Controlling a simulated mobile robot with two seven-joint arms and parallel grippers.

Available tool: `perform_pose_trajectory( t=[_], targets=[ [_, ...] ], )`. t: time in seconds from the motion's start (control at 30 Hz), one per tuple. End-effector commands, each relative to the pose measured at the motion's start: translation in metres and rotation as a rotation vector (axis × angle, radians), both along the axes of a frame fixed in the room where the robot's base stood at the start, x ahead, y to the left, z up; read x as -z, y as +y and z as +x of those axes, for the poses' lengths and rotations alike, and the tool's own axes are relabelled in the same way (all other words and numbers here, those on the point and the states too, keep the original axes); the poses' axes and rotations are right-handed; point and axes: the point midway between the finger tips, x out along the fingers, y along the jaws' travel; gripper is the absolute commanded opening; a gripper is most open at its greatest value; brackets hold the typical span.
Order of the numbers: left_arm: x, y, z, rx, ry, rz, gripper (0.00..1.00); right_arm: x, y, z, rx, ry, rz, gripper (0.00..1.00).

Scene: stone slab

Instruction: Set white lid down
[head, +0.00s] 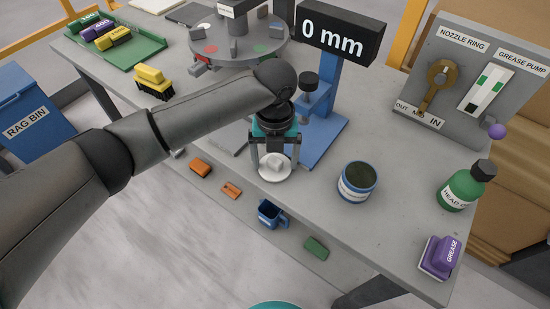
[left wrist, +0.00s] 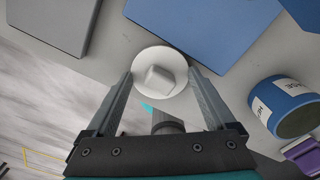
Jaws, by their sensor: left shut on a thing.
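The white lid (head: 274,175) is a round disc with a block-shaped knob on top. In the left wrist view the lid (left wrist: 148,60) lies between the fingertips (left wrist: 160,78). It looks level, over the stone slab (head: 318,205) near its front edge; I cannot tell whether it touches the surface. An open tin (head: 355,196) with a blue band and dark contents stands to the right of the lid, apart from it. My right gripper is not in view.
A blue stand (head: 320,138) with a "0 mm" display (head: 338,32) stands just behind the gripper. A green bottle (head: 462,188) and purple grease block (head: 440,255) are at the right. Slab between lid and tin is bare.

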Motion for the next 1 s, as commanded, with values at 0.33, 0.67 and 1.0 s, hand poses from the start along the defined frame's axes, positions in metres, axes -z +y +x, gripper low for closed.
perform_pose_trajectory(
  t=[0.33,0.67,1.0],
  targets=[
    [0.002,0.000,0.000,0.001,0.000,-0.001,0.99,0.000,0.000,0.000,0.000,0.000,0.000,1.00],
    [-0.002,0.000,0.000,0.001,-0.001,0.000,1.00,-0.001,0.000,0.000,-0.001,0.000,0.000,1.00],
    [-0.068,-0.001,0.001,0.002,-0.004,-0.002,1.00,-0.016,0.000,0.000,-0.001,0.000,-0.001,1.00]
  ],
)
